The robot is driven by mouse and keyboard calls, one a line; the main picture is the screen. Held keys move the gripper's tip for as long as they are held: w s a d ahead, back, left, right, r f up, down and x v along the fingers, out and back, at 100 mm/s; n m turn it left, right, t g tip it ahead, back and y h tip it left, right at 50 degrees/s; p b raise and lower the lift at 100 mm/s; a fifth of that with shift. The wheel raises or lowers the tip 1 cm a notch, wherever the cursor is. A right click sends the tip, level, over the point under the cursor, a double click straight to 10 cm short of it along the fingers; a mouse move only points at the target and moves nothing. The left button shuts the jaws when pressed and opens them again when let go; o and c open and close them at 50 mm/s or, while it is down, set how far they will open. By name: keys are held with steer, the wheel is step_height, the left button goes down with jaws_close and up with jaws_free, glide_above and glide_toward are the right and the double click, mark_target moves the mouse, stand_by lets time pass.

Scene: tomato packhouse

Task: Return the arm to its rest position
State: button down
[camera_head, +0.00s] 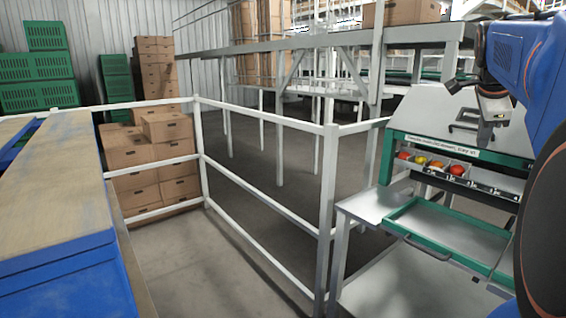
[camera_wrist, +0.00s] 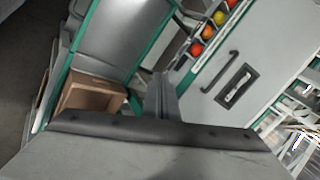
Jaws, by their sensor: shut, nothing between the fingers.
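My blue arm (camera_head: 547,80) is raised at the right edge of the head view, in front of a grey machine cabinet (camera_head: 425,108). My gripper (camera_wrist: 161,80) shows in the middle of the wrist view, its fingers together and empty. In the head view the grey wrist end hangs in front of the cabinet, and the fingertips are hard to make out. Nothing is seen touching the gripper.
Red and yellow tomatoes (camera_head: 457,170) sit in a row of cups on the green-framed machine. A green-edged tray (camera_head: 455,235) juts out below. White railings (camera_head: 265,118) run across the middle. An open cardboard box (camera_wrist: 97,97) shows in the wrist view.

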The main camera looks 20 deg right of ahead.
steer(key=s+a+f+n+t+y, duration=0.1)
steer(key=s+a+f+n+y, duration=0.1)
steer(key=a+f+n, duration=1.05)
steer(key=s+a+f+n+y, duration=0.3)
steer(key=a+f+n, duration=0.45)
steer(key=a, duration=0.95)
steer(key=s+a+f+n+y, duration=0.1)
steer(key=s+a+f+n, duration=0.4)
steer(key=f, duration=0.6)
steer(key=shift+s+a+n, duration=0.4)
steer(key=shift+s+a, duration=0.45)
steer(key=shift+a, duration=0.1)
steer(key=shift+f, duration=0.1)
